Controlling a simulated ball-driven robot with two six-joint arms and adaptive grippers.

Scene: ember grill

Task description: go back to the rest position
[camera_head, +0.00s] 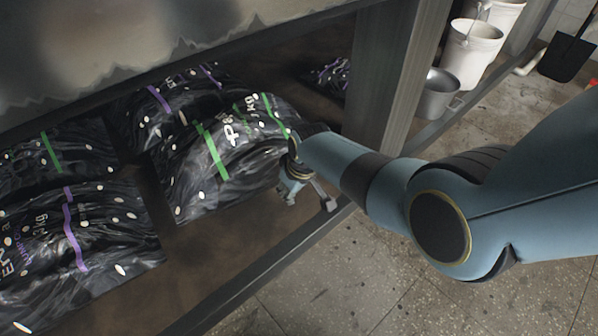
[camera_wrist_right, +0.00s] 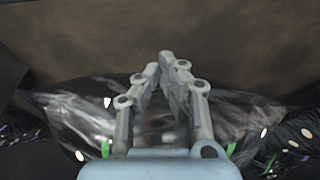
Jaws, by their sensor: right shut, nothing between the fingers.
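My right arm comes in from the right in the head view. Its gripper (camera_head: 308,190) is at the right edge of a black bag with green stripes (camera_head: 215,150), above the shelf's front part. In the right wrist view the gripper's fingers (camera_wrist_right: 165,62) are shut with their tips together and nothing between them. The shiny black plastic of a bag (camera_wrist_right: 75,115) shows behind the fingers. I cannot tell whether the gripper touches the bag. My left gripper is not in view.
Other black bags, one with a purple stripe (camera_head: 75,235), lie on the brown shelf (camera_head: 190,262). A metal post (camera_head: 390,75) stands close to my right arm. White buckets (camera_head: 470,52) and a metal pail (camera_head: 438,95) are beyond it. The speckled floor (camera_head: 345,275) is clear in front.

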